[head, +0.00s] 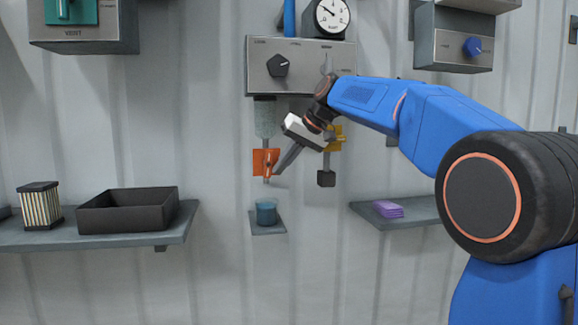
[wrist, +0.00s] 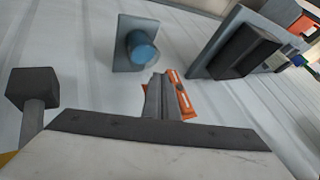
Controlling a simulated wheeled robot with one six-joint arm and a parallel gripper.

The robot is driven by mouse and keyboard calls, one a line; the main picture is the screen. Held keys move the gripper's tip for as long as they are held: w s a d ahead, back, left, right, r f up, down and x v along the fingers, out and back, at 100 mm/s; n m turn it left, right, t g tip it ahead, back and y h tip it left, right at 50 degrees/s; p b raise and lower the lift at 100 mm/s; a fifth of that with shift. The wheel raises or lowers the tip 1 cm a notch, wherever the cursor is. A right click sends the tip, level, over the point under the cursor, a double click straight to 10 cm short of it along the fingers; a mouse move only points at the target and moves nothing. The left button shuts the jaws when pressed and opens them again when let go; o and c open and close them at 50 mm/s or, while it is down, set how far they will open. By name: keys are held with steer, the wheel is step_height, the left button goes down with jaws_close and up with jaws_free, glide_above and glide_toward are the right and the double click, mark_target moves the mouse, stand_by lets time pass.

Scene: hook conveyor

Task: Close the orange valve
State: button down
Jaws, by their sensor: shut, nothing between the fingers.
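The orange valve (head: 258,163) hangs under a pale green cylinder (head: 265,117) below the grey control panel. It has an orange plate and a narrow orange handle that looks roughly upright. My gripper (head: 279,171) is shut and empty, with its tips close beside the valve's right side. In the wrist view the shut fingers (wrist: 160,98) lie beside the valve's orange part (wrist: 179,94) and hide some of it. I cannot tell whether they touch. A blue cup (head: 266,212) stands on a small grey shelf (head: 268,230) below the valve.
A yellow valve (head: 337,137) with a dark block (head: 326,178) below it is right of the orange one, partly behind my wrist. A dark tray (head: 128,211) sits on the left shelf. Purple items (head: 388,208) lie on the right shelf. The wall below is clear.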

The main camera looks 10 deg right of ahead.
mark_target(267, 177)
steer(key=shift+f+m+y, duration=0.3)
steer(key=shift+f+y, duration=0.05)
steer(key=shift+y, duration=0.75)
stand_by(0.3)
steer(key=f+m+t+y, duration=0.1)
steer(key=y, duration=0.2)
steer(key=a+m+y, duration=0.1)
steer(key=y, duration=0.2)
steer(key=a+f+m+t+y, duration=0.1)
steer(key=y, duration=0.2)
steer(key=shift+a+f+t, duration=0.1)
steer(key=shift+f+t, duration=0.2)
steer(key=shift+a, duration=0.15)
steer(key=shift+a+f, duration=0.1)
steer(key=shift+a, duration=0.15)
stand_by(0.9)
stand_by(0.6)
